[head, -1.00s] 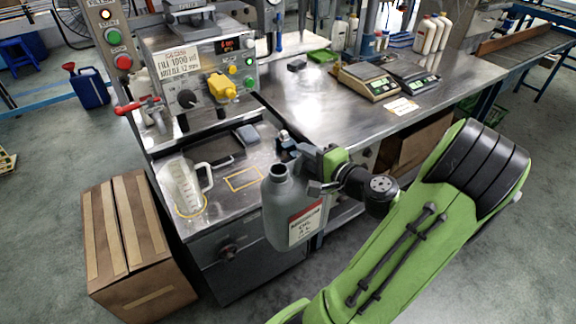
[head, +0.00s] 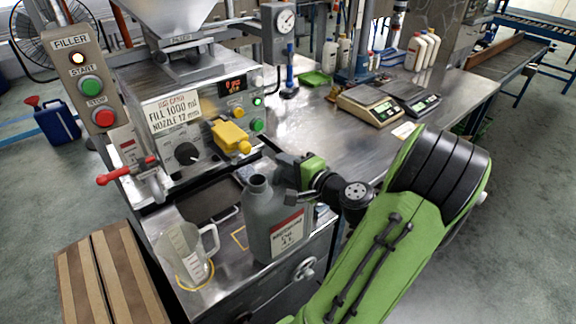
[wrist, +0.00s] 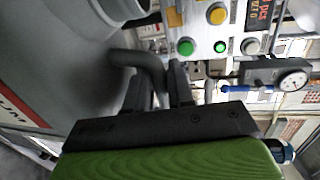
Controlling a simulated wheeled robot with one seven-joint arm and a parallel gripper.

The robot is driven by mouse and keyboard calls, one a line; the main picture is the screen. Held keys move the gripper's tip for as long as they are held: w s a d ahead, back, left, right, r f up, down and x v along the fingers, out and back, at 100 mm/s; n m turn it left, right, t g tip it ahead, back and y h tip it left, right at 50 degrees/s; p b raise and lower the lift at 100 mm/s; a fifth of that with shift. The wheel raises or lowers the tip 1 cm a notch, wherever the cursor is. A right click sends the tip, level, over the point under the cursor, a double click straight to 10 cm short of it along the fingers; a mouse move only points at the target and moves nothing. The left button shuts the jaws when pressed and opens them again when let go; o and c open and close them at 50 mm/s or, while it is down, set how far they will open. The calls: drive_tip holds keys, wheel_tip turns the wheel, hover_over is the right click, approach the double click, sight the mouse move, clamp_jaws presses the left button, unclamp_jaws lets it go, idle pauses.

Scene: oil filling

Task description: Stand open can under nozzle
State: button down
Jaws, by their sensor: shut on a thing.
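The grey can (head: 265,225) with a pale label is upright, its open neck (head: 258,186) facing up. My gripper (head: 291,196) is shut on its handle, at the can's right side. In the wrist view the can (wrist: 60,60) fills the left, and its dark handle loop (wrist: 138,62) runs to the gripper fingers (wrist: 178,92). The can is at the front of the filler bench, in front of the filler machine (head: 185,125). Its base overlaps the bench edge in the picture; whether it touches the bench I cannot tell. A red-handled valve with a metal spout (head: 150,183) is left of the can.
A clear measuring jug (head: 186,252) stands in a yellow ring left of the can. A yellow outline (head: 238,238) is marked on the bench, partly behind the can. A yellow fitting (head: 230,136) sits on the machine's front. A cardboard box (head: 108,278) stands front left.

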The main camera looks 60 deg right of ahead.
drive_tip(key=w+f+b, duration=0.2)
drive_tip(key=f, duration=0.1)
drive_tip(key=shift+w+d+f, duration=0.2)
drive_tip(key=shift+w+d, duration=0.15)
drive_tip(key=shift+w+d+r, duration=0.15)
drive_tip(key=shift+w+d, duration=0.05)
drive_tip(key=shift+w, duration=0.55)
drive_tip(key=x, duration=0.2)
drive_tip(key=p+x, duration=0.1)
drive_tip(key=x, duration=0.1)
drive_tip(key=p+x, duration=0.1)
drive_tip(key=x, duration=0.1)
drive_tip(key=shift+d+r, duration=0.15)
drive_tip(key=shift+r, duration=0.1)
drive_tip(key=c, duration=0.9)
unclamp_jaws()
